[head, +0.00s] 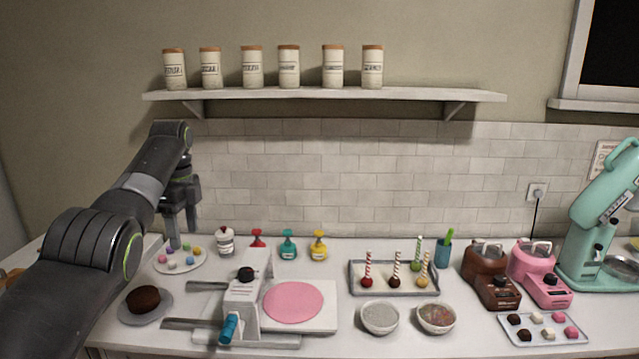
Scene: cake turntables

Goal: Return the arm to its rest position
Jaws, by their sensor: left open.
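My left arm (140,190) comes in from the left, rises to a bend, and hangs down at its end. My left gripper (182,232) points down above and beside a white plate (190,265) of small coloured sweets. Its jaws are apart and nothing shows between them. One fingertip overlaps the plate's back edge in the picture; I cannot tell whether it touches. My right gripper is not in view.
A chocolate cake (143,299) on a plate stands near my forearm. A sheeter (246,300) with pink dough (293,302) is at centre. A shelf (320,94) with several jars hangs above. Bottles, bowls (380,318), a tray and a mixer (600,220) stand to the right.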

